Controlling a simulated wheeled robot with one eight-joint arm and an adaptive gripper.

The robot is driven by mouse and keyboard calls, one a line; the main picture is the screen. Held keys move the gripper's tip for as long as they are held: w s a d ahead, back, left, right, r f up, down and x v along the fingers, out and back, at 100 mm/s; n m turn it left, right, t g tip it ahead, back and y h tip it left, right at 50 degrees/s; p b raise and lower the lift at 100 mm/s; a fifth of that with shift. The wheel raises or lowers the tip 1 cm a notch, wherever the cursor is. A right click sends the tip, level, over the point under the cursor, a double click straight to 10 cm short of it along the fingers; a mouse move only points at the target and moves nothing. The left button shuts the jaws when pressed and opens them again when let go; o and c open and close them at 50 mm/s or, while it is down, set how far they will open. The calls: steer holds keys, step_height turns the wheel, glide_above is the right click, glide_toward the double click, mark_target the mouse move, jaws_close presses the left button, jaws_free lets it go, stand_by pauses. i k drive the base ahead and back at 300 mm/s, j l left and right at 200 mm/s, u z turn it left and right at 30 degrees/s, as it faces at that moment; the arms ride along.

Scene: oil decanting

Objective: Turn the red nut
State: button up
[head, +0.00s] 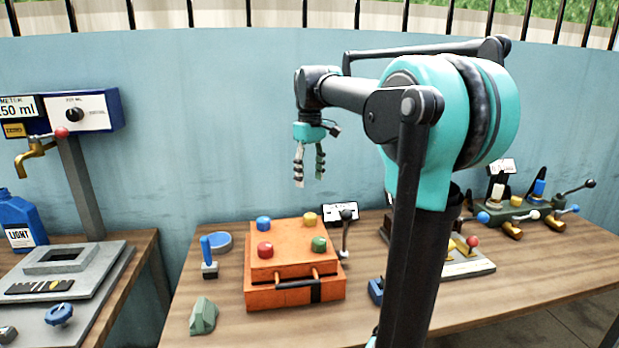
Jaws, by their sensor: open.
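The red nut (265,250) sits at the front left on top of an orange box (262,272) on the wooden table. A blue nut (263,223), a yellow nut (309,219) and a green nut (319,243) sit at the box's other top corners. My gripper (309,182) hangs in the air above the box, fingers pointing down and apart, with nothing between them. It is well above the nuts and a little to the right of the red one in the picture.
A valve assembly (520,213) is at the far right. The table's front left is mostly clear.

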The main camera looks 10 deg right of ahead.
mark_target(265, 250)
steer(key=k, duration=1)
